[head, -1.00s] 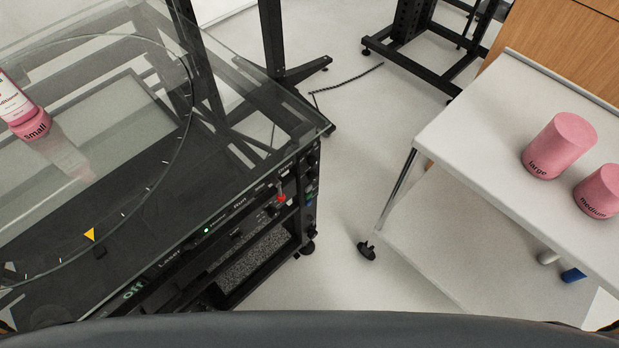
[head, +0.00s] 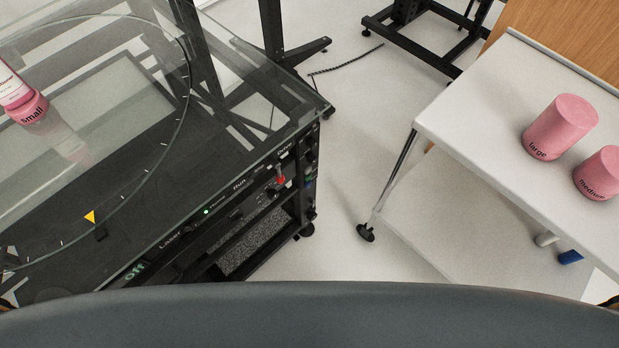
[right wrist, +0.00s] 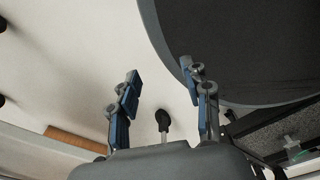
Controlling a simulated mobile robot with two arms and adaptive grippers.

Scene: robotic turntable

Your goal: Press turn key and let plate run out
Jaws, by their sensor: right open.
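The glass turntable plate (head: 150,185) lies on a black cabinet at the left of the head view. A pink bottle (head: 12,88) stands on a pink block marked "small" (head: 30,110) on it. My right gripper (right wrist: 163,92) is open and empty in the right wrist view, above the floor and apart from the panel. My left gripper is not in view.
A white cart (head: 470,110) at the right carries pink blocks marked "large" (head: 562,127) and "medium" (head: 600,174). Bare floor (head: 335,190) separates it from the cabinet. The cart's caster (head: 366,232) stands in that gap. Black stand legs (head: 425,45) are at the back.

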